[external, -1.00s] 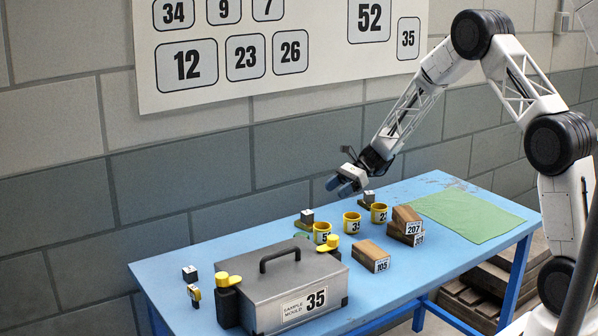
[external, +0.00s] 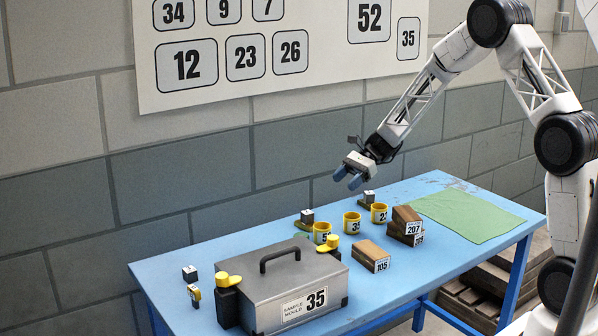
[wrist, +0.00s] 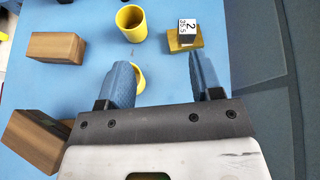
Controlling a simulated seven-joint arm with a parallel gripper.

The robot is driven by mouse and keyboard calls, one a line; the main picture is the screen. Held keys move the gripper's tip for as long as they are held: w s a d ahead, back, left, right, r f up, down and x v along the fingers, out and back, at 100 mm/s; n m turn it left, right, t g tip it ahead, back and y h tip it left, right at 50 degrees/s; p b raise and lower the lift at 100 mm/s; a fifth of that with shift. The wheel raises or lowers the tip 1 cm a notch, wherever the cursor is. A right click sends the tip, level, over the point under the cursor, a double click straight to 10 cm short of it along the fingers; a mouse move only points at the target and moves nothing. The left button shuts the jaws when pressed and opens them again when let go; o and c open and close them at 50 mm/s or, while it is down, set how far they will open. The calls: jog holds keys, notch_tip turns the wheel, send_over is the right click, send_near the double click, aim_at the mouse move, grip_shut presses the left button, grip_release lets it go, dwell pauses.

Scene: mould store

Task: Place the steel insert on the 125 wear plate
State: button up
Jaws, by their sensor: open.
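Small dark cubes with white labelled tops look like steel inserts; which one the task names I cannot tell. One cube (external: 369,196) sits on a brownish plate at the back, and the wrist view shows a like cube (wrist: 188,30) on a brass-coloured plate (wrist: 184,44). Another cube (external: 307,215) sits on a plate further left, and a third cube (external: 190,273) stands at the table's left end. No plate legibly reads 125. My gripper (external: 348,178) is open and empty above the table's back edge; its blue fingers (wrist: 162,62) hang short of the cube in the wrist view.
Yellow cups (external: 352,222) stand mid-table. Wooden blocks lie in front, one marked 105 (external: 370,255) and a stack marked 207 (external: 407,222). The grey sample mould case (external: 285,285) fills the front left. A green mat (external: 460,214) lies clear at the right.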

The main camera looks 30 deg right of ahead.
jog(key=s+d+r+n+h, duration=0.1)
jog(key=s+r+n+h, duration=0.25)
jog(key=s+r, duration=0.7)
jog(key=s+d+r+n+t+h, duration=0.1)
jog(key=s+d+r+n+h, duration=0.1)
jog(key=s, duration=1)
jog(key=s+d+r+n+t+h, duration=0.1)
jog(key=s+d+r+n+h, duration=0.2)
jog(key=s, duration=0.9)
jog(key=s+d+r+n+t+h, duration=0.1)
jog(key=s+d+r+n+h, duration=0.2)
jog(key=s+n, duration=0.4)
jog(key=s+d+h, duration=0.1)
jog(key=s+d, duration=0.1)
jog(key=s, duration=0.3)
jog(key=shift+s+d+r, duration=0.2)
jog(key=shift+s+r, duration=0.05)
